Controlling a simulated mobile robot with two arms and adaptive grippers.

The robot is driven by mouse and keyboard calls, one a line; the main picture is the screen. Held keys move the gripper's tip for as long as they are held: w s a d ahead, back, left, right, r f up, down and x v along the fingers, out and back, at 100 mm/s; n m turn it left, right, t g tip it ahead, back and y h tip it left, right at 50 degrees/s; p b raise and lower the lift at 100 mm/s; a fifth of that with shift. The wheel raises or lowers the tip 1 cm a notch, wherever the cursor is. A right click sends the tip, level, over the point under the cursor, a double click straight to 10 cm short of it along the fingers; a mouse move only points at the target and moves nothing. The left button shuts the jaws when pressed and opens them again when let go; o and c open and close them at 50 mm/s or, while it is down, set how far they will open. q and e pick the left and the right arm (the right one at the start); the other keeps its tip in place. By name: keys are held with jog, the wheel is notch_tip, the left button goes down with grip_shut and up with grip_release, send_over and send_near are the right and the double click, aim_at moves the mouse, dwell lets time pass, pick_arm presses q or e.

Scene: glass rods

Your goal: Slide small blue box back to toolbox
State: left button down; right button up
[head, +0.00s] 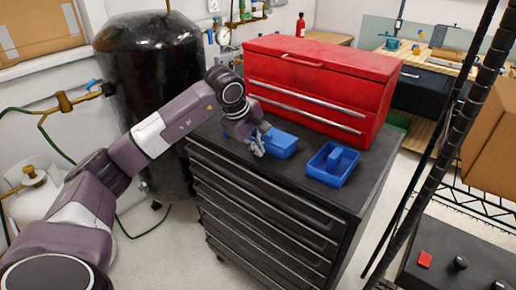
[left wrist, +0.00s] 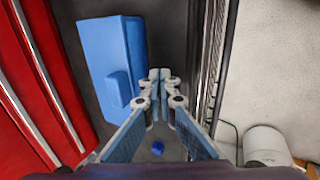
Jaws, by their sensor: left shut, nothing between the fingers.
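A small blue box (head: 281,144) lies on the black cabinet top in front of the red toolbox (head: 320,90). In the left wrist view a blue box (left wrist: 110,50) with a raised block on it lies beside my fingertips, between them and the red toolbox (left wrist: 28,85). My left gripper (head: 258,148) is low over the cabinet top at the near left end of the small blue box. In the left wrist view its fingers (left wrist: 160,76) are shut and empty. I cannot tell whether they touch the box. My right gripper is not in view.
A second blue box (head: 332,166), open-topped, sits to the right on the cabinet top (head: 345,200). The cabinet's front edge is close to my gripper. A black tank (head: 150,70) stands left behind my arm. A dark rack post and cardboard box (head: 492,135) are at right.

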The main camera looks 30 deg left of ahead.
aim_at(274, 132)
pick_arm(q)
jog(key=shift+w, duration=0.1)
jog(key=shift+w+d+p, duration=0.15)
jog(key=shift+w+p, duration=0.4)
jog(key=shift+w, duration=0.8)
jog(key=shift+w+d+p, duration=0.1)
jog(key=shift+w+p, duration=0.4)
jog(key=shift+w, duration=0.8)
jog(key=shift+w+d+p, duration=0.2)
jog(key=shift+w+p, duration=0.4)
jog(key=shift+w, duration=2.35)
jog(key=shift+p+v, duration=0.65)
jog(key=shift+v, duration=0.25)
jog(key=shift+p+v, duration=1.45)
jog(key=shift+v, duration=1)
jog(key=shift+s, duration=0.1)
